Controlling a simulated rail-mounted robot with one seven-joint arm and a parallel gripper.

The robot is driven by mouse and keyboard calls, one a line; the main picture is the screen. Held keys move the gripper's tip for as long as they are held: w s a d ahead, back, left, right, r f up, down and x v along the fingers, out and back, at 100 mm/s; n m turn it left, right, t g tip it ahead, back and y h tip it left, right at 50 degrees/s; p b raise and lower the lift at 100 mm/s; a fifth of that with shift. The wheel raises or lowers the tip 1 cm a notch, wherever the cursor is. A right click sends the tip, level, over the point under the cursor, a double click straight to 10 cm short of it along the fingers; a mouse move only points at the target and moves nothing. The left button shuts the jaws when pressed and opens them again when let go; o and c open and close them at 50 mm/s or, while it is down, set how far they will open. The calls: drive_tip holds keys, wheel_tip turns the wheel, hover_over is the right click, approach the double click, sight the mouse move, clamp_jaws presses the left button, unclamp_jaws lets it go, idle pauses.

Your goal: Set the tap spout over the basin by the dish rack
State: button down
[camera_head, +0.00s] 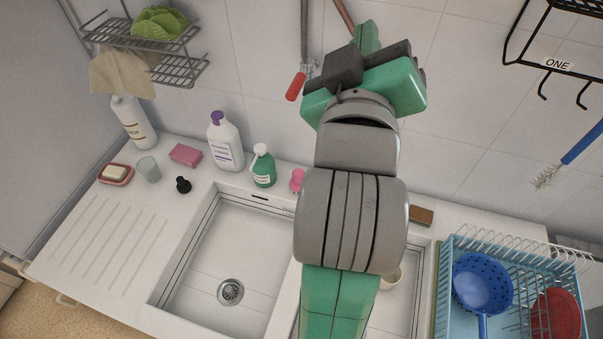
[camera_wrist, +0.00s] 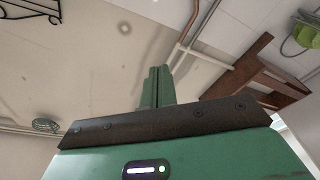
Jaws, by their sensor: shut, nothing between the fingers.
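The double sink has a left basin (camera_head: 225,265) and a right basin (camera_head: 408,300), the one by the light-blue dish rack (camera_head: 443,285). My arm covers much of the right basin and the counter behind it. I cannot see the tap or its spout in either view; my arm may hide it. My gripper (camera_head: 368,35) is raised in front of the tiled wall, above the back of the sink, its fingers pointing up. In the wrist view my gripper (camera_wrist: 155,85) has its green fingers together, with nothing between them.
A pipe with a red-handled valve (camera_head: 297,86) is left of my gripper. A white bottle (camera_head: 225,145), a green pump bottle (camera_head: 263,168) and a wire shelf (camera_head: 165,68) stand further left. The rack holds a blue colander (camera_head: 482,280) and red bowl (camera_head: 556,312).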

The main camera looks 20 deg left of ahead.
drive_tip(key=w+a+f+m+g+h, duration=0.1)
drive_tip(key=a+f+m+g+h, duration=0.15)
drive_tip(key=a+f, duration=0.45)
drive_tip(key=w+a+f+m+g+h, duration=0.1)
drive_tip(key=w+a+f+m+h, duration=0.2)
drive_tip(key=f, duration=0.8)
drive_tip(key=s+a+f+n+g+h, duration=0.1)
drive_tip(key=s+a+f+n+h, duration=0.1)
drive_tip(key=s+a+f+h, duration=0.4)
drive_tip(key=s+a+f+n+g+h, duration=0.1)
drive_tip(key=s+a+f+n+h, duration=0.2)
drive_tip(key=f, duration=0.6)
drive_tip(key=s+d+p+x, duration=0.1)
drive_tip(key=d+p+x, duration=0.1)
drive_tip(key=x, duration=1)
drive_tip(key=shift+d, duration=0.4)
drive_tip(key=shift+s+m, duration=0.15)
drive_tip(key=shift+m, duration=0.1)
